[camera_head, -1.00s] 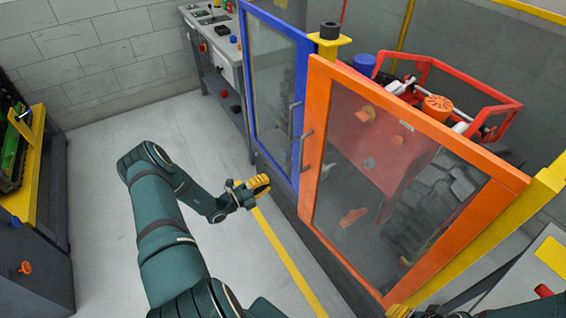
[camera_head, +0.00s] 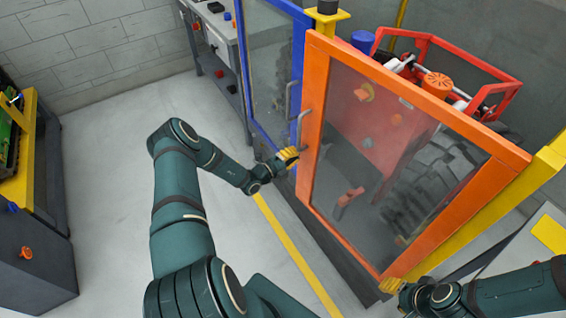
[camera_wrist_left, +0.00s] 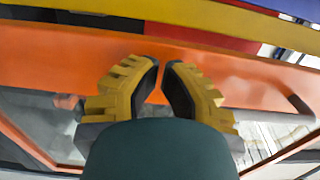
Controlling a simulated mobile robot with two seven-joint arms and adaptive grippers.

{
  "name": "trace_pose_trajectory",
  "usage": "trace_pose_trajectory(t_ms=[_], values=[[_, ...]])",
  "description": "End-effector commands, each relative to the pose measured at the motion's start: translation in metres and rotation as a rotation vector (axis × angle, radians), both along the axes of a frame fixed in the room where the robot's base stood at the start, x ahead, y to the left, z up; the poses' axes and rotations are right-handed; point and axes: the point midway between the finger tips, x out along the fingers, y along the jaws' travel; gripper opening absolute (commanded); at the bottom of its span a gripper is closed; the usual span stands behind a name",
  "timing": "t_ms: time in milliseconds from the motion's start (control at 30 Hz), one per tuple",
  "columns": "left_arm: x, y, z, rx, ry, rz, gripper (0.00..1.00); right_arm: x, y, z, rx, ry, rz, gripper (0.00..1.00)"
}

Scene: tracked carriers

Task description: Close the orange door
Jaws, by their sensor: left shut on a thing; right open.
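The orange door (camera_head: 397,100) has an orange frame around a clear panel. Its left edge stands close to the blue door's edge; I cannot tell whether a gap is left. A grey upright handle (camera_head: 302,128) is on its left side. In the left wrist view my left gripper (camera_wrist_left: 161,85) lies over the orange door frame (camera_wrist_left: 235,78). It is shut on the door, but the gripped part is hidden. My right gripper (camera_head: 391,285) is open, by the door's bottom right.
The blue door (camera_head: 266,60) adjoins on the left, with its own handle. A yellow post (camera_head: 545,165) stands at the orange door's right. A red machine (camera_head: 375,125) is behind the panel. A grey bench (camera_head: 215,45) stands at the back left. The floor (camera_head: 110,190) at left is clear.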

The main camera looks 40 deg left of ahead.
Motion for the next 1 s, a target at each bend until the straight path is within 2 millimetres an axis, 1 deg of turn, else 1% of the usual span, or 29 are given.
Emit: trace_pose_trajectory(t_ms=[33, 100, 200, 633, 767, 1000], values=[[0.006, -0.002, 0.000, 0.002, -0.002, -0.002, 0.00, 0.000, 0.000, -0.001, 0.000, 0.001, 0.000, 0.47], [0.012, -0.004, 0.000, 0.002, -0.001, -0.002, 0.00, -0.001, 0.000, -0.002, 0.000, 0.002, 0.002, 0.47], [0.017, -0.005, 0.000, 0.001, 0.000, -0.001, 0.00, -0.001, 0.000, -0.002, 0.000, 0.002, 0.002, 0.47], [0.020, -0.006, 0.000, 0.001, -0.001, -0.004, 0.00, -0.001, 0.000, -0.004, 0.000, 0.002, 0.002, 0.47], [0.031, -0.009, -0.003, 0.002, -0.005, -0.026, 0.00, -0.001, 0.000, -0.016, 0.001, 0.001, 0.003, 0.47], [0.064, -0.020, -0.006, 0.001, -0.005, -0.096, 0.00, -0.001, 0.000, -0.048, 0.000, 0.001, 0.007, 0.47]])
